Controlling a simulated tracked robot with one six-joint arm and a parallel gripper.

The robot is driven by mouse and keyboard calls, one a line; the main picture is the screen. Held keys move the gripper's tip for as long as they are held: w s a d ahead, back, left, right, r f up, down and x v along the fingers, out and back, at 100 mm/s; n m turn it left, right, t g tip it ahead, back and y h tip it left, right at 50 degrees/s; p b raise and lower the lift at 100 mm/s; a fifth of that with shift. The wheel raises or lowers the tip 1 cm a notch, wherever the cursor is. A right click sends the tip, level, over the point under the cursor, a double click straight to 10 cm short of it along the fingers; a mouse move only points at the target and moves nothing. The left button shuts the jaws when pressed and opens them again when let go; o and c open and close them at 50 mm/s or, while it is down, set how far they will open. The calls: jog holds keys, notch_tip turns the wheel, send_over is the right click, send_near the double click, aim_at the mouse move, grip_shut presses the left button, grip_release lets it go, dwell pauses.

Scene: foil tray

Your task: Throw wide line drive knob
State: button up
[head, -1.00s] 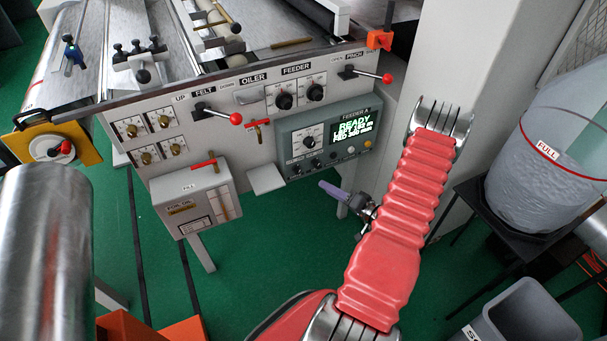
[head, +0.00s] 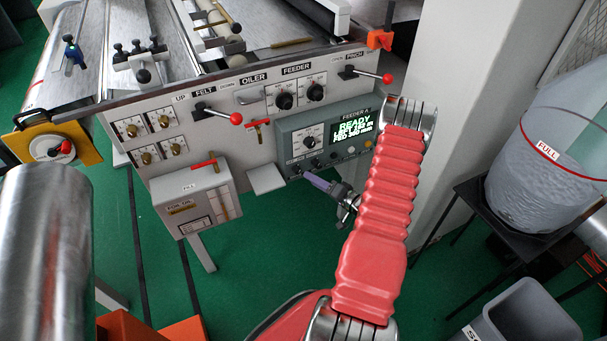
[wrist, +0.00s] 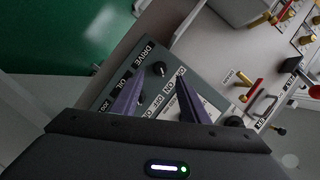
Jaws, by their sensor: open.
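The grey-green Feeder A panel (head: 368,126) hangs on the machine front with a lit READY screen. Small black knobs (head: 316,163) line its lower edge. In the wrist view, a small black knob (wrist: 160,69) sits beside the word DRIVE on this panel (wrist: 187,66). My gripper (head: 308,176) has its purple fingers just below the panel's lower left edge in the head view. In the wrist view my gripper (wrist: 158,78) is open, and the knob shows between its spread fingertips. I cannot tell the remaining distance or any contact. The fingers hide part of the panel.
A red-knobbed felt lever (head: 222,114) sticks out left of the panel. A grey shelf (head: 266,179) and the foil oil box (head: 197,200) are below left. A clear bin (head: 551,160) stands at right. The green floor below is open.

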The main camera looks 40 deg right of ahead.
aim_at(300, 172)
jog(key=w, duration=0.3)
jog(key=w+f, duration=0.1)
jog(key=w, duration=0.2)
jog(key=shift+w+a+f, duration=0.1)
jog(key=shift+a, duration=0.1)
jog(key=shift+c, duration=0.2)
jog(key=c, duration=0.9)
jog(key=shift+d, duration=0.25)
jog(key=shift+c, duration=0.4)
jog(key=shift+a, duration=0.15)
grip_shut()
